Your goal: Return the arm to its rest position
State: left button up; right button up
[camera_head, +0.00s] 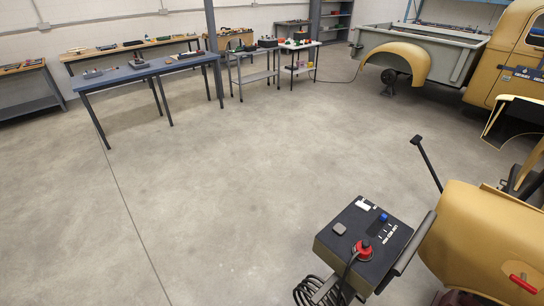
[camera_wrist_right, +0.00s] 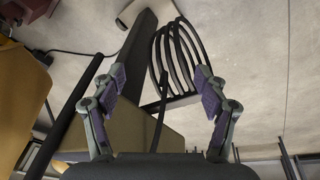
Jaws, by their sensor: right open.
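My right gripper (camera_wrist_right: 160,76) shows in the right wrist view, with its two purple-padded fingers spread apart. It is open, and nothing is held between the pads. Behind the gap between the fingers are a dark post (camera_wrist_right: 136,52) and several black curved loops (camera_wrist_right: 174,58); I cannot tell how far off they are. No gripper shows in the head view. My left gripper is not in view.
A black control box (camera_head: 364,240) with a red knob stands at the lower right, beside a yellow body panel (camera_head: 485,245). A blue table (camera_head: 140,72) stands at the back left. A yellow truck (camera_head: 515,55) is at the right. The middle floor (camera_head: 220,180) is clear.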

jog(key=s+d+f+g+b, duration=0.15)
jog(key=s+f, duration=0.25)
jog(key=f, duration=0.7)
jog(key=s+f+t+b, duration=0.1)
jog(key=s+f+b, duration=0.3)
jog(key=f, duration=0.7)
jog(key=s+f+g+b, duration=0.1)
jog(key=s+f, duration=0.9)
jog(key=s, duration=0.3)
jog(key=shift+s+d+f+b, duration=0.2)
jog(key=shift+s+f+b, duration=0.05)
jog(key=shift+b, duration=0.15)
